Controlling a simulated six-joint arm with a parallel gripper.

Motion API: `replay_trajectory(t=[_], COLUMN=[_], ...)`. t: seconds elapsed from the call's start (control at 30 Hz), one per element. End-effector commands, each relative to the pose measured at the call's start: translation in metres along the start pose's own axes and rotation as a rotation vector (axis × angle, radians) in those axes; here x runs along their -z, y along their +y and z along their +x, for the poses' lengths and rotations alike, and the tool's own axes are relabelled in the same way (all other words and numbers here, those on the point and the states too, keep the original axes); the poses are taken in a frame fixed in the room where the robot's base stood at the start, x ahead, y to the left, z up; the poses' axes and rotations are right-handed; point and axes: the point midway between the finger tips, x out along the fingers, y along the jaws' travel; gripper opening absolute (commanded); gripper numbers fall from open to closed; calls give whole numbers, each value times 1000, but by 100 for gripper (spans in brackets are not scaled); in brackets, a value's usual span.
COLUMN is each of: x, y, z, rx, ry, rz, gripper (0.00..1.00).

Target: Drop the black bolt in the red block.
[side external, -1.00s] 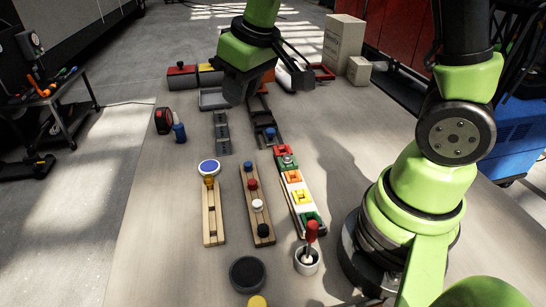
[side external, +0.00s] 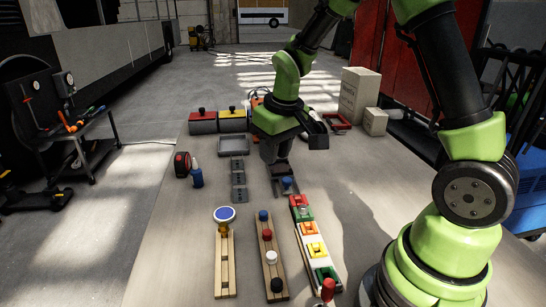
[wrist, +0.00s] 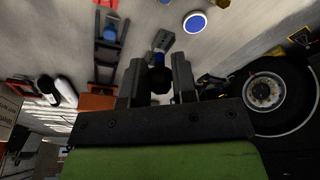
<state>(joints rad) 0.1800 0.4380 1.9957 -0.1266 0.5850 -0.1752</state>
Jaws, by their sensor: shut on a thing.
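A black bolt (side external: 276,285) stands at the near end of a wooden rack (side external: 270,258), in line with a white, a red and a blue one. A red block (side external: 300,202) lies at the far end of a row of coloured blocks to the right of the rack. My gripper (side external: 274,156) is over the far part of the table, well beyond both. In the wrist view (wrist: 157,70) its fingers are shut on a small dark thing (wrist: 157,79). Blue shows just beyond it; I cannot tell whether that belongs to it.
A dark rail (side external: 281,170) with a blue piece and a grey strip (side external: 239,180) lie near my gripper. Red (side external: 203,125) and yellow (side external: 233,124) boxes stand at the back. A blue-topped disc (side external: 224,214) sits on another wooden rack.

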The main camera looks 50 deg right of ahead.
Motion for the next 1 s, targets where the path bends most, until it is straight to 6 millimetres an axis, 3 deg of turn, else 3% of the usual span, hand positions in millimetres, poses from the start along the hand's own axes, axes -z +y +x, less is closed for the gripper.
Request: replay_trajectory(t=[0.1,0.3,1.0], x=[-4,-15,-27], y=[35,72,79], z=[30,60,112], rx=[-18,-29,-29], ry=[-90,-182,-201], rz=[110,223,247], gripper=[2,2,2])
